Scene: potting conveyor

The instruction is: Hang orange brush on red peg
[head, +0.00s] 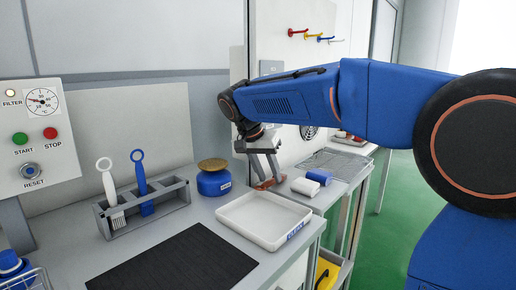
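A row of pegs sits on the pale wall panel at the back, with the red peg (297,32) at its left end. My gripper (267,180) points down behind the white tray, left of the white-and-blue rolls. A small orange-red piece (269,184) shows at its fingertips, low by the counter. I cannot tell whether it is part of the orange brush or of the fingers, nor whether the fingers are closed on it. No whole orange brush is visible. The rack (166,211) holds a white brush (109,185) and a blue brush (143,185).
An empty white tray (262,239) stands on the counter in front of my gripper. A blue pot with a tan top (213,180) is to its left. White and blue rolls (313,181) and a wire rack (338,163) are to the right. A black mat (175,265) lies in front.

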